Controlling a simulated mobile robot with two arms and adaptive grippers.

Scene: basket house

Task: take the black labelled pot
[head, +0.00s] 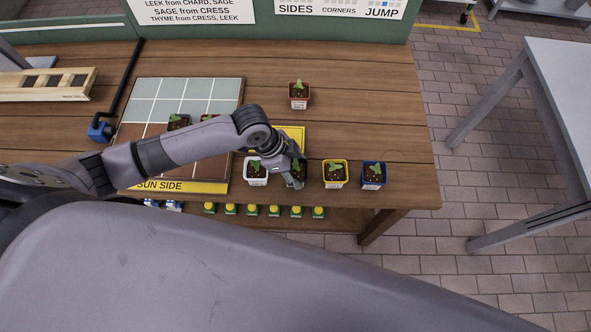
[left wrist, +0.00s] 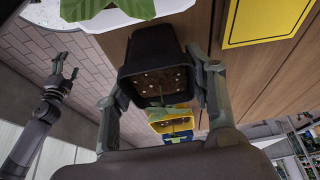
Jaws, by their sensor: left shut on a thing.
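The black pot (head: 296,178) stands in the row near the table's front edge, between a white pot (head: 256,171) and a yellow pot (head: 335,174). My left gripper (head: 290,170) reaches down over it and hides much of it. In the left wrist view the black pot (left wrist: 155,52) shows dark soil and a green sprout, with one finger of my left gripper (left wrist: 158,88) on each side. The gripper is shut on it. No label is readable. My right gripper (left wrist: 64,74) shows at the left of the wrist view, fingers apart and empty, over the floor.
A blue pot (head: 373,177) stands right of the yellow pot. A red pot (head: 299,96) stands farther back. A tiled planting board (head: 165,92) with a yellow "SUN SIDE" strip (head: 188,187) lies left.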

